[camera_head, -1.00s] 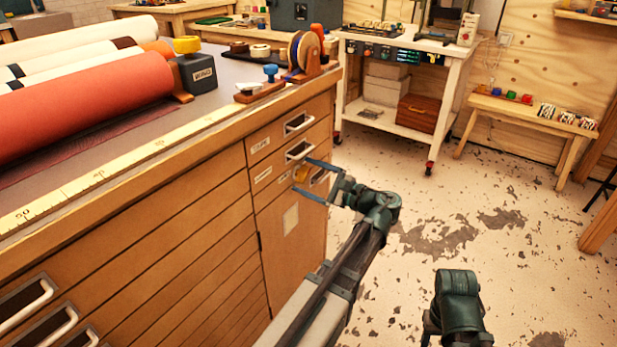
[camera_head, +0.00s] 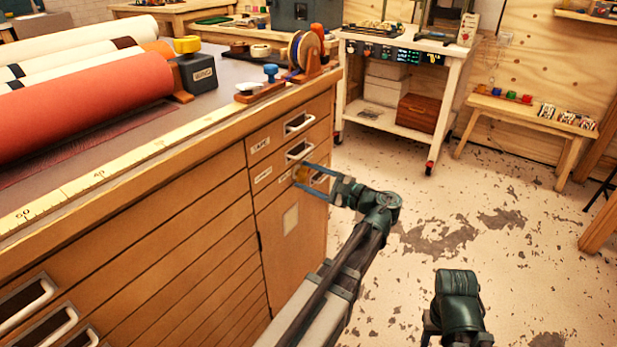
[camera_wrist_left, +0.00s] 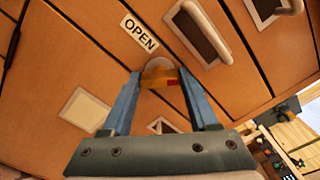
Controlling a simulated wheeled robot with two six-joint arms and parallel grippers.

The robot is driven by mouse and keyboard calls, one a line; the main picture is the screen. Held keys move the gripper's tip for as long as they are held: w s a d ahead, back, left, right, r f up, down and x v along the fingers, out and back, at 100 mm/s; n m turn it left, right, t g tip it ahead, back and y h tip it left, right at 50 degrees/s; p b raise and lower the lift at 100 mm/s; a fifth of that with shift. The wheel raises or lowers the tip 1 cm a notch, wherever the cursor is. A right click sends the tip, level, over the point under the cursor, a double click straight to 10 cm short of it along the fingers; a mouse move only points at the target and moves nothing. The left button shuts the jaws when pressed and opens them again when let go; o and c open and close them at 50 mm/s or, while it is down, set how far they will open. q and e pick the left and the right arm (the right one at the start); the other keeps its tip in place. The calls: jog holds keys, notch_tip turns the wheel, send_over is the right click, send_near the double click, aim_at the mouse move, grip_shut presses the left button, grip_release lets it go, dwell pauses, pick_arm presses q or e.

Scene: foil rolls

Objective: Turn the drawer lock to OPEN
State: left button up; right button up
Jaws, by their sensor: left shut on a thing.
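The drawer lock is a small yellow-orange knob (camera_wrist_left: 159,76) with a red mark on its right side, set on a pale round plate on the wooden drawer front. A white label reading OPEN (camera_wrist_left: 139,33) is beside it, up and to the left in the left wrist view. My left gripper (camera_wrist_left: 158,84) is shut on the knob, one blue-grey finger on each side. In the head view the left gripper (camera_head: 301,175) reaches the cabinet's right-hand front, where the knob is partly hidden by the fingers. The right gripper's fingers are not visible.
The wooden cabinet (camera_head: 170,225) has metal drawer handles (camera_head: 299,123) just above the lock. Its top carries foil rolls (camera_head: 80,105) and small tape holders. A white wheeled cart (camera_head: 405,122) stands behind. The floor to the right is clear.

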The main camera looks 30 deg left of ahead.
pick_arm(q)
jog(key=shift+f+n, duration=0.15)
jog(key=shift+n, duration=8.35)
jog(key=o, duration=1.4)
jog(key=shift+d, duration=0.15)
jog(key=d, duration=0.9)
jog(key=s+d, duration=0.1)
jog(key=d, duration=0.3)
jog(key=shift+d, duration=0.3)
jog(key=shift+s, duration=0.1)
